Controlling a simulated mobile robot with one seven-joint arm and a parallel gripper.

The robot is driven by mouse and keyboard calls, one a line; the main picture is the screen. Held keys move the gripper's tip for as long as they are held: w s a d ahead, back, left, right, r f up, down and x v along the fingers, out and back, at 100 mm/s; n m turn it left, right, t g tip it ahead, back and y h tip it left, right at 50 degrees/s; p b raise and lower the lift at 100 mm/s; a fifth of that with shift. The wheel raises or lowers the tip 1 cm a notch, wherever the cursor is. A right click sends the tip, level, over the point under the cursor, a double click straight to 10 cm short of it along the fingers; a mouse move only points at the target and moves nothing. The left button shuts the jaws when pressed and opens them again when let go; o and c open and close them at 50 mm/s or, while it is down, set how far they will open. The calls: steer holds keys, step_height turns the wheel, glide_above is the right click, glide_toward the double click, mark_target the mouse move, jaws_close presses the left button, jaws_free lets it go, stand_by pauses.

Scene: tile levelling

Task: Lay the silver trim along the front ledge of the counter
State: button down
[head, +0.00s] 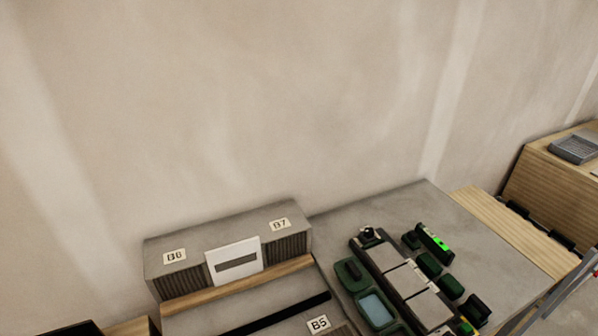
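The grey counter top (440,205) fills the lower middle right. Its front edge runs out of the bottom of the picture, and I cannot make out a front ledge. I cannot pick out the silver trim with certainty. Slim slanted metallic bars (568,287) with a reddish part cross the lower right edge, cut off by the frame; I cannot tell what they are. My gripper is not in view.
Light tiles (405,279) lie in a dark frame among green-black tools and a blue-filled tray (376,309). A stepped grey block labelled B6 and B7 (195,258) stands left. A wooden unit (553,180) with a grey tray (575,149) stands right. A plain wall rises behind.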

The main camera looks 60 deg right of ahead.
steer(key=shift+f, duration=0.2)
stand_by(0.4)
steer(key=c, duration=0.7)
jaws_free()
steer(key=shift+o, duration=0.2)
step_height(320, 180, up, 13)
steer(key=b, duration=0.1)
